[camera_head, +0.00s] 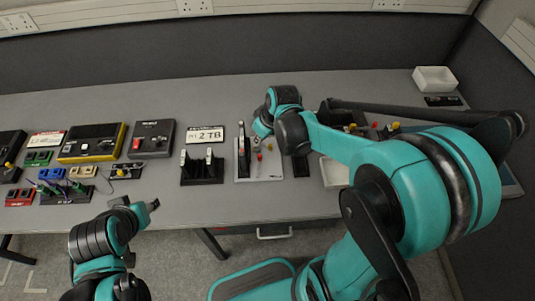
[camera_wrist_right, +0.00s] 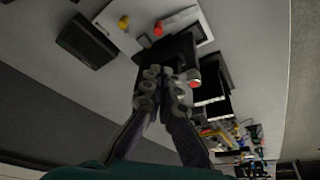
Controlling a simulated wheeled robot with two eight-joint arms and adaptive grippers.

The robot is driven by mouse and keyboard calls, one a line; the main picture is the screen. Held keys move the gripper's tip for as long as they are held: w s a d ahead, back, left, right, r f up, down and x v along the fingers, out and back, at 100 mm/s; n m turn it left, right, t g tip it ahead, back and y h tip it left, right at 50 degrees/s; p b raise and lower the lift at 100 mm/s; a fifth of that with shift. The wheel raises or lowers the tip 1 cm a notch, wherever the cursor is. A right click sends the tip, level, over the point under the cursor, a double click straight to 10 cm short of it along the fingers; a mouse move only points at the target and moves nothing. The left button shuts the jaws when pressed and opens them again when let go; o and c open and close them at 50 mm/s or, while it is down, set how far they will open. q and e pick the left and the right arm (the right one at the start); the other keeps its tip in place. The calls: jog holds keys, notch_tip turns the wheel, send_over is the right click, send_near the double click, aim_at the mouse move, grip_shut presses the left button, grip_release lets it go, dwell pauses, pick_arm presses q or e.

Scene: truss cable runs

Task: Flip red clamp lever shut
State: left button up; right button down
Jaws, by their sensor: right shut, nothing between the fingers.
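A pale plate (camera_head: 261,174) on the bench carries a tall dark upright lever (camera_head: 242,143) and small red (camera_head: 259,156) and yellow (camera_head: 270,147) knobs. In the right wrist view the plate (camera_wrist_right: 190,14) shows at the top, with a red knob (camera_wrist_right: 158,30) and a yellow knob (camera_wrist_right: 124,22). My right gripper (camera_head: 260,130) is shut and empty, close behind the knobs. In the wrist view its fingertips (camera_wrist_right: 166,76) overlap a dark block; contact cannot be told. A small red part (camera_wrist_right: 194,84) shows beside them. My left gripper (camera_head: 139,206) is low at the bench's front edge.
A black stand with pale upright levers (camera_head: 201,170) is left of the plate. A label card (camera_head: 205,134), a grey box with a red switch (camera_head: 152,140) and a yellow-edged box (camera_head: 92,143) lie farther left. A white bin (camera_head: 434,79) stands back right. Bare bench lies behind.

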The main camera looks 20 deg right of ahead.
aim_at(256, 151)
pick_arm(q)
jog(key=shift+s+d+r, duration=0.1)
jog(key=shift+s+d, duration=0.15)
jog(key=shift+d, duration=0.2)
pick_arm(e)
jog(key=shift+w+d+f, duration=0.2)
jog(key=shift+d+f, duration=0.45)
jog(key=shift+f, duration=0.35)
jog(key=shift+f, duration=0.1)
jog(key=b+x, duration=0.3)
jog(key=x, duration=0.7)
jog(key=shift+s+a+b, duration=0.1)
jog(key=shift+b, duration=0.2)
pick_arm(q)
notch_tip(256, 151, down, 4)
jog(key=shift+r, duration=0.15)
